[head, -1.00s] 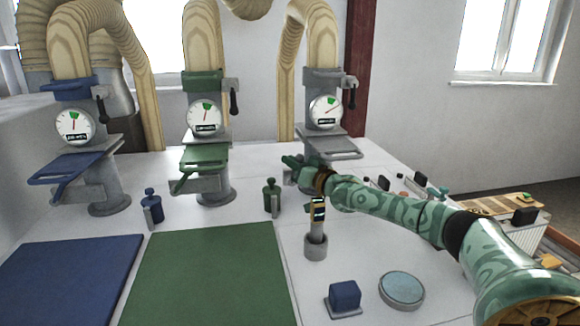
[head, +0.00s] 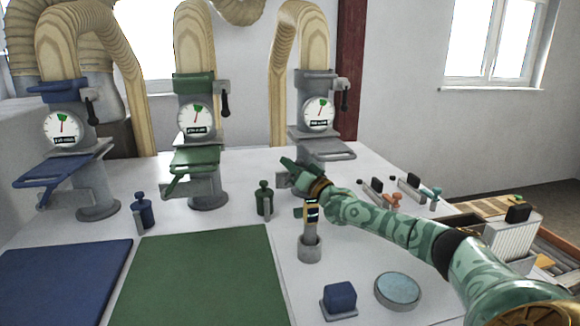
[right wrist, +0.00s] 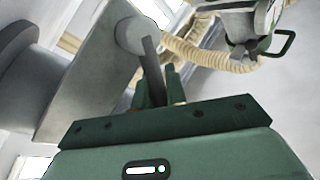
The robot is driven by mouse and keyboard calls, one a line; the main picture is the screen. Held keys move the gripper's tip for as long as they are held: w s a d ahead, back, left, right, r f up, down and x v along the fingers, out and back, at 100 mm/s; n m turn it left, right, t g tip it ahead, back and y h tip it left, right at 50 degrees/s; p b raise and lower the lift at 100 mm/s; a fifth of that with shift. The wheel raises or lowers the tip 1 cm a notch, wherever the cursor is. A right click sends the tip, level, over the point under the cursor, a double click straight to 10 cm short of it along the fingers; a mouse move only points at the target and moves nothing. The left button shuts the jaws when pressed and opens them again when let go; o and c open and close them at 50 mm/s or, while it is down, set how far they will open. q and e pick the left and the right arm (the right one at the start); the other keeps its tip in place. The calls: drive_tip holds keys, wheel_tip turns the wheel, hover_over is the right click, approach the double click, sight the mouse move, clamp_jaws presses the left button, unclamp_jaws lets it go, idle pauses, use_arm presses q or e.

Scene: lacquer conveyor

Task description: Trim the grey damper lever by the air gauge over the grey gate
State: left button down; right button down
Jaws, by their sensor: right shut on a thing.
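The grey air gauge (head: 319,114) is on the grey pipe stand at the right of three stands. Its red needle points upward, near the green sector. My right gripper (head: 287,164) is at the lower left of that plate. In the right wrist view its green fingers (right wrist: 160,88) are shut on a dark grey lever (right wrist: 151,62), which comes from a round hub (right wrist: 135,35). My left gripper is not in view.
Blue (head: 62,129) and green (head: 195,118) gauges stand to the left over their own gates. A grey socket (head: 310,249) stands below my right forearm. A blue block (head: 340,297) and a pale round disc (head: 398,289) lie in front. Blue and green mats fill the front left.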

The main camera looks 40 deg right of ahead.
drive_tip(key=c, duration=1.4)
unclamp_jaws()
drive_tip(key=shift+d+r, duration=0.25)
drive_tip(key=shift+r, duration=0.25)
drive_tip(key=shift+c, duration=0.2)
drive_tip(key=shift+f, duration=0.2)
drive_tip(key=shift+s, duration=0.1)
drive_tip(key=s+r+p+v, duration=0.1)
drive_tip(key=r+p+v, duration=0.2)
drive_tip(key=p+v, duration=1.2)
drive_tip(key=shift+s, duration=0.75)
drive_tip(key=shift+w+a, duration=0.1)
